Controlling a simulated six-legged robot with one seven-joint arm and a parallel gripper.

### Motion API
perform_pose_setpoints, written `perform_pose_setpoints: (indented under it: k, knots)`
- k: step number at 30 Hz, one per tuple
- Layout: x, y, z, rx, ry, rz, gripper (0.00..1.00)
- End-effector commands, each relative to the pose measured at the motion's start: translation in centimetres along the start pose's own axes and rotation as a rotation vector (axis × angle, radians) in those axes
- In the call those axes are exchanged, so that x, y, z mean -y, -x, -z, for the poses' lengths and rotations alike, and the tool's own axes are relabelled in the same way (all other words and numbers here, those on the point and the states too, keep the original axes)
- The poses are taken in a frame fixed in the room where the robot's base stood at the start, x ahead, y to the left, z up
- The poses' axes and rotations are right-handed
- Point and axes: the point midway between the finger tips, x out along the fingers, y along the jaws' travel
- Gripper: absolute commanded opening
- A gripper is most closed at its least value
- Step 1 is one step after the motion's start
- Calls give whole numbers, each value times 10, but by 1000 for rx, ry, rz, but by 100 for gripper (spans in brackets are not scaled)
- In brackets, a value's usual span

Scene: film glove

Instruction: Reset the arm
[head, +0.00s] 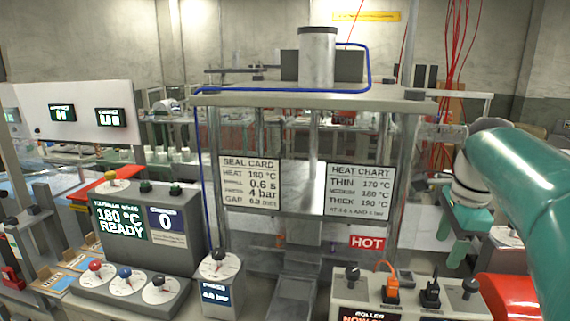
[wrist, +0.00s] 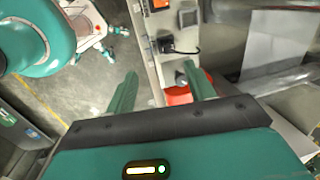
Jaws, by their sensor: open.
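My arm comes in from the right of the head view, with its teal and white links in front of the workshop. My gripper (wrist: 160,85) shows in the wrist view as two teal fingers standing well apart. The gripper is open and nothing is between the fingers. Beyond them are the concrete floor and the edge of a pale control box.
A press (head: 312,98) with a HEAT CHART sign (head: 360,190) and a HOT sign (head: 367,243) stands in the middle. A control box (head: 150,228) reading 180 °C READY is at left. A roller box (head: 400,298) with knobs and plugs is at front right, beside a red rounded object (head: 508,297).

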Motion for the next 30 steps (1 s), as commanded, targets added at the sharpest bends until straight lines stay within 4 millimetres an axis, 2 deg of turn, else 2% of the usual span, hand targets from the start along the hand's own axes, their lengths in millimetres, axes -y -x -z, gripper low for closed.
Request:
perform_pose_setpoints:
  k: [1, 3, 9, 13, 18, 22, 30]
  knots:
    - [-16, -1, -19, 7, 140, 28, 54]
    - [-35, -6, -42, 6, 340, 66, 54]
    - [-96, -29, -99, -35, 916, 172, 54]
    - [-139, -51, -128, -93, 1286, 235, 54]
    - [-182, -79, -148, -182, 1656, 289, 54]
    - [-196, -90, -153, -221, 1785, 305, 54]
    - [-197, -92, -154, -225, 1801, 305, 54]
